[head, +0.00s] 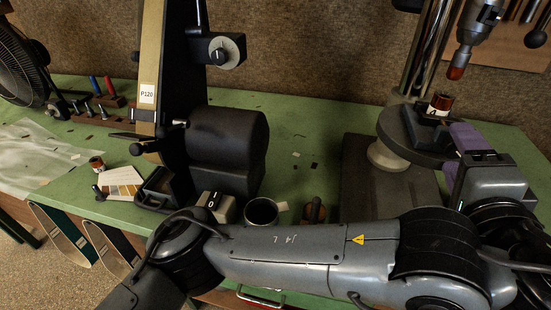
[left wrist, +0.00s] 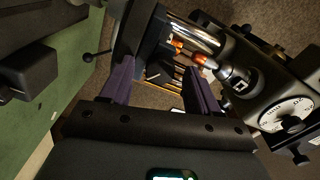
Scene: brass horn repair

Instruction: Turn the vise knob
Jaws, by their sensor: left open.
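Dark parts of the press fill the space beyond the fingers. A black ball-ended lever (left wrist: 88,57) shows left of the fingers. My right gripper is in neither view.
A small brown jar (head: 441,101) stands on the press table, below the orange-tipped chuck (head: 463,58). A belt sander (head: 228,140), a black cup (head: 261,211) and a fan (head: 20,70) share the green bench. A white dial (left wrist: 287,114) is at the right in the wrist view.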

